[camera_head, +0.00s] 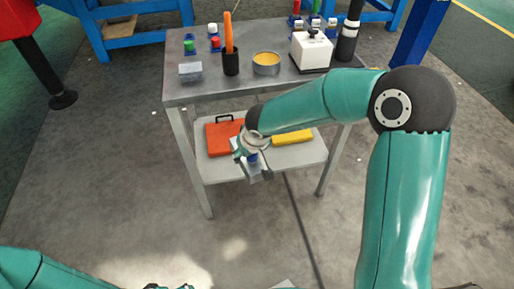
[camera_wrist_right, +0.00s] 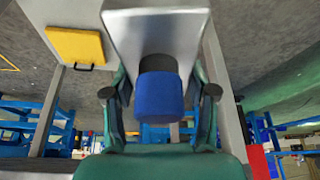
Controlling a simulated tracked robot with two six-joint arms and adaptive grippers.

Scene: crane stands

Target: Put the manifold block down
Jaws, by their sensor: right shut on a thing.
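The manifold block, a silver-grey block with a black collar and a blue cap, is in my right gripper (camera_wrist_right: 160,108). In the right wrist view the block's grey face (camera_wrist_right: 157,32) fills the top middle, and its blue cap lies between the two fingers. In the head view my right gripper (camera_head: 256,160) holds the block (camera_head: 262,173) in front of the cart's lower shelf, below the top's front edge. The gripper hides part of the block. My left arm comes in at the bottom left; its gripper (camera_head: 168,287) barely shows at the bottom edge.
The cart's grey top (camera_head: 210,90) carries a silver box (camera_head: 190,71), a black cup (camera_head: 231,64), a yellow tin (camera_head: 266,62), a white device (camera_head: 311,52) and small capped parts. The lower shelf (camera_head: 225,172) holds an orange case (camera_head: 221,139) and a yellow case (camera_head: 293,138). The top's front left is clear.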

